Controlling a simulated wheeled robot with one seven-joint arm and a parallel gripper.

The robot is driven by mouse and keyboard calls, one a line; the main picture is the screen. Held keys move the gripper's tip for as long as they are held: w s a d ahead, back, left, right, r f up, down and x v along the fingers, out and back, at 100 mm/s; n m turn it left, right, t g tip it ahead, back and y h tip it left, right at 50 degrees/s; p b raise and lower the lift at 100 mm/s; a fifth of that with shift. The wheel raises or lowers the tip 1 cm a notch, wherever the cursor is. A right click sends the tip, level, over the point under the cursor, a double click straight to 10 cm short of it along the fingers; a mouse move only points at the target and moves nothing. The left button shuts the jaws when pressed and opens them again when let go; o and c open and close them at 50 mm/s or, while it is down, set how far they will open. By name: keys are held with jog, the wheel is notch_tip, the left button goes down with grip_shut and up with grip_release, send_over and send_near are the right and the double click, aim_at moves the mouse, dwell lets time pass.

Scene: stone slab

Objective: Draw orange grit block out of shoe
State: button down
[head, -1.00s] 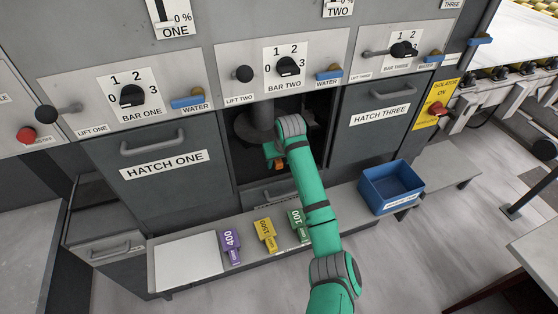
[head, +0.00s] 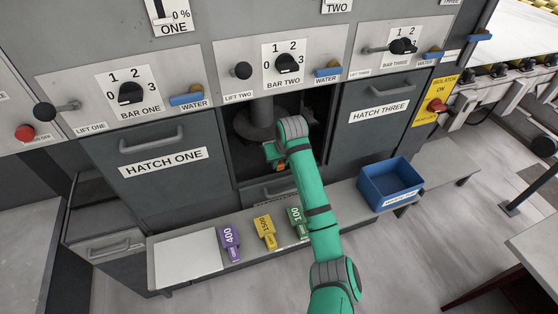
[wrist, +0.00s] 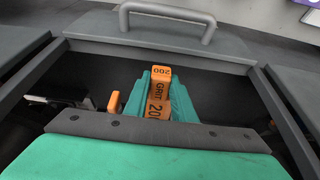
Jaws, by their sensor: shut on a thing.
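The orange grit block (wrist: 157,98), marked GRIT 200, sits between the two green fingers of my gripper (wrist: 163,84) in the wrist view. My gripper (head: 274,157) is shut on it inside the open bay between the hatches, below the round grey head (head: 252,124). In the head view only a small orange patch of the block (head: 281,168) shows beside my wrist. The shoe cannot be clearly made out, and I cannot tell whether the block still touches it. A second small orange piece (wrist: 114,103) shows left of the fingers.
Dark bay walls stand close on both sides, with a handled front (wrist: 168,22) ahead in the wrist view. The ledge holds purple (head: 230,242), yellow (head: 265,231) and green (head: 297,221) grit blocks, a bare pale plate (head: 188,260) and a blue bin (head: 390,184).

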jog(key=shift+s+d, duration=0.25)
jog(key=shift+s, duration=0.5)
jog(key=shift+s+d, duration=0.25)
jog(key=shift+s, duration=0.5)
jog(key=shift+r, duration=0.1)
jog(key=shift+s+d+r, duration=0.25)
jog(key=shift+s+r, duration=0.45)
jog(key=shift+r, duration=0.05)
jog(key=shift+s+d+r, duration=0.2)
jog(key=shift+s+r, duration=0.5)
